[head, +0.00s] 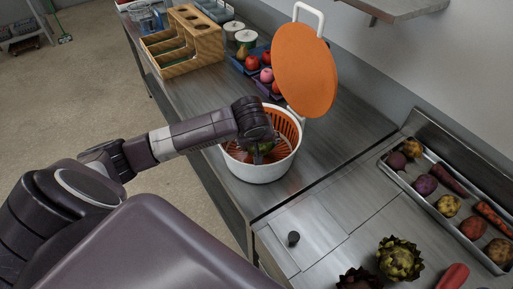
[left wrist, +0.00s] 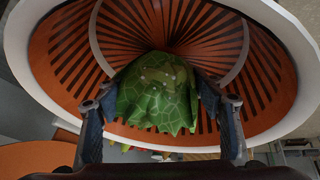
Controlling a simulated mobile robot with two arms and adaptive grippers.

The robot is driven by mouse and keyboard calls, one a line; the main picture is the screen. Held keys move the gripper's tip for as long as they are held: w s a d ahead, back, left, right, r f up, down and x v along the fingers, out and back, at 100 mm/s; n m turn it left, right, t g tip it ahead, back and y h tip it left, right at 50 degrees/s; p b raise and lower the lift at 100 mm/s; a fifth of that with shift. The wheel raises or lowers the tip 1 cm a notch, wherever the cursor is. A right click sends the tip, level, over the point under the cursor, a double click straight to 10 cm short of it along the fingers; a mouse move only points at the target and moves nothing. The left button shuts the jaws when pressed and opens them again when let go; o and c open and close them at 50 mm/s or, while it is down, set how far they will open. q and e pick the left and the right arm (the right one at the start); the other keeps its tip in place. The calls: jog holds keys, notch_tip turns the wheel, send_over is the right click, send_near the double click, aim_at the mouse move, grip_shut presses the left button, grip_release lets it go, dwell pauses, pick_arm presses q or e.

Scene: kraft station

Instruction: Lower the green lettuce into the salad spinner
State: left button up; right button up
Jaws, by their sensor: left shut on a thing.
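The salad spinner (head: 258,171) is a white bowl with an orange slotted basket, standing on the steel counter. Its round orange lid (head: 305,69) is raised at the back right. My left gripper (head: 262,150) reaches down into the spinner's opening. In the left wrist view the gripper (left wrist: 163,115) is shut on the green lettuce (left wrist: 157,92), with a finger on each side. The orange basket (left wrist: 170,27) fills the background behind the lettuce. In the head view the lettuce (head: 262,147) is mostly hidden by the gripper. Whether it touches the basket floor I cannot tell. My right gripper is not in view.
A wooden divided box (head: 186,42), white-lidded jars and blue trays of fruit stand behind the spinner. A metal tray (head: 419,191) of root vegetables lies at the right. Artichokes (head: 400,258) sit at the front right.

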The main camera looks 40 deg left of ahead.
pick_arm(q)
jog(key=o, duration=1.3)
jog(key=shift+r, duration=0.1)
jog(key=v, duration=1.2)
